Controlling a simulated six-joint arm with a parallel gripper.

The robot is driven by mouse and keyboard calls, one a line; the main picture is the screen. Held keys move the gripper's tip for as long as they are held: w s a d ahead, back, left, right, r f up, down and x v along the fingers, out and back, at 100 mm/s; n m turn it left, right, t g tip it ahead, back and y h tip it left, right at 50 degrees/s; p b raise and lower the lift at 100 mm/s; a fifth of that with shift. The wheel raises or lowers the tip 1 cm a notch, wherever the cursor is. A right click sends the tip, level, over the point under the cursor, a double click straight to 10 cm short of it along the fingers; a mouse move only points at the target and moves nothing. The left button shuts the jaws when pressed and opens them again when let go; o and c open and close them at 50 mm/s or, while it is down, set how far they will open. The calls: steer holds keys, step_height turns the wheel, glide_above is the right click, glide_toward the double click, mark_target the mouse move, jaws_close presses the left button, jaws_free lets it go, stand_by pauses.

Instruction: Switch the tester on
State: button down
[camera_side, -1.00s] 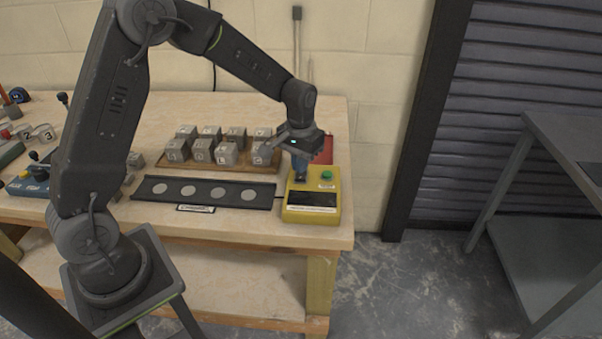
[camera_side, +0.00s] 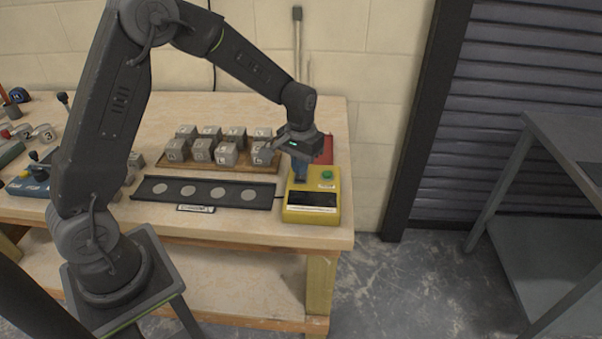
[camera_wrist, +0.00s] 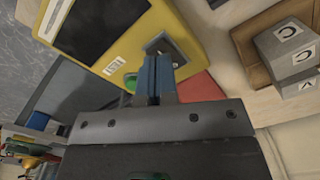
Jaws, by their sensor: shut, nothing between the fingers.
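The yellow tester (camera_side: 298,216) sits at the right end of the bench, with a dark display and a green button (camera_side: 327,175) on top. My gripper (camera_side: 301,179) is shut and empty, pointing down at the tester's upper left area. In the wrist view the blue fingers (camera_wrist: 154,62) are together, with their tips at a grey metal plate (camera_wrist: 172,45) on the yellow tester (camera_wrist: 185,30). The fingers partly hide this plate, so I cannot tell the switch's position or whether they touch it. The green button (camera_wrist: 131,82) shows beside the fingers.
A wooden tray (camera_side: 215,168) of several lettered grey cubes stands behind a black strip with round pale discs (camera_side: 225,205). A red item (camera_side: 325,150) lies behind the tester. The bench's right edge is close to the tester.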

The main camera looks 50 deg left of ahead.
steer(key=shift+f, duration=1)
stand_by(0.4)
steer(key=shift+r, duration=3.55)
steer(key=shift+s+r, duration=0.1)
steer(key=shift+r, duration=0.1)
steer(key=s+d+r+m+t, duration=0.1)
steer(key=s+d+r+t, duration=0.15)
steer(key=s+r, duration=0.7)
steer(key=s+d+r+m+t, duration=0.1)
steer(key=s, duration=0.6)
steer(key=s+d+r+m+t, duration=0.1)
steer(key=s+r+t, duration=0.1)
steer(key=s, duration=0.5)
steer(key=shift+d+r, duration=0.15)
steer(key=shift+d, duration=0.25)
